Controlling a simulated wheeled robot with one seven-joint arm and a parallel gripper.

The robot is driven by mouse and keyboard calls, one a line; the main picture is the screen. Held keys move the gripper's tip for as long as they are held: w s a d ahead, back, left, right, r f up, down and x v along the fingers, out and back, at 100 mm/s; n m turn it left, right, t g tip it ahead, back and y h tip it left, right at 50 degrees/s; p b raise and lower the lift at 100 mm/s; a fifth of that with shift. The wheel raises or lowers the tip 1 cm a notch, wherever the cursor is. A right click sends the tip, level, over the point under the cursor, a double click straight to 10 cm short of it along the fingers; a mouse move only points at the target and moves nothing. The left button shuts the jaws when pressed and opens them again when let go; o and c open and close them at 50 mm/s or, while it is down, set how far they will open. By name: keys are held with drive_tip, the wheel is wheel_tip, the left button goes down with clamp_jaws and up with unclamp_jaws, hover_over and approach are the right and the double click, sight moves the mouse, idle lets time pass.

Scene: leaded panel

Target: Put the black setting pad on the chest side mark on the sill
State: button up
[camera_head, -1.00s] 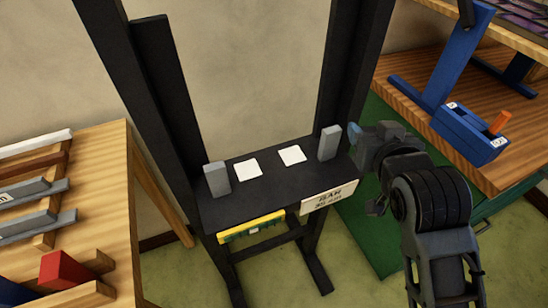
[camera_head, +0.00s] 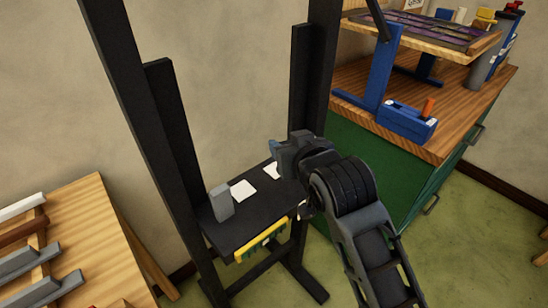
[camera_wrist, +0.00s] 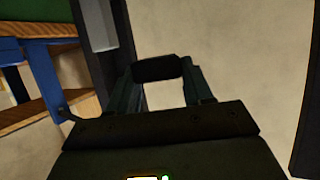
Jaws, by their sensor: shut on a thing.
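My gripper (camera_wrist: 165,75) is shut on the black setting pad (camera_wrist: 155,68), a small dark rounded block between its fingertips in the wrist view. In the head view my gripper (camera_head: 277,148) is over the right end of the black sill (camera_head: 232,228); the pad cannot be made out there. Two white square marks lie on the sill: the left one (camera_head: 243,190) is bare, and the right one (camera_head: 272,170), on the side towards the green chest (camera_head: 385,160), is partly hidden by my gripper.
A grey block (camera_head: 221,202) stands at the sill's left end. A wooden rack table (camera_head: 95,240) is at left; a blue box (camera_head: 405,122) stands on the chest at right.

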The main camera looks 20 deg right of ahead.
drive_tip(key=x, duration=0.7)
drive_tip(key=shift+f, duration=0.45)
drive_tip(key=shift+w+f, duration=0.35)
drive_tip(key=shift+f, duration=0.1)
wheel_tip(320, 180, down, 4)
drive_tip(key=shift+r+p, duration=0.2)
drive_tip(key=shift+p, duration=0.25)
drive_tip(key=shift+f, duration=0.15)
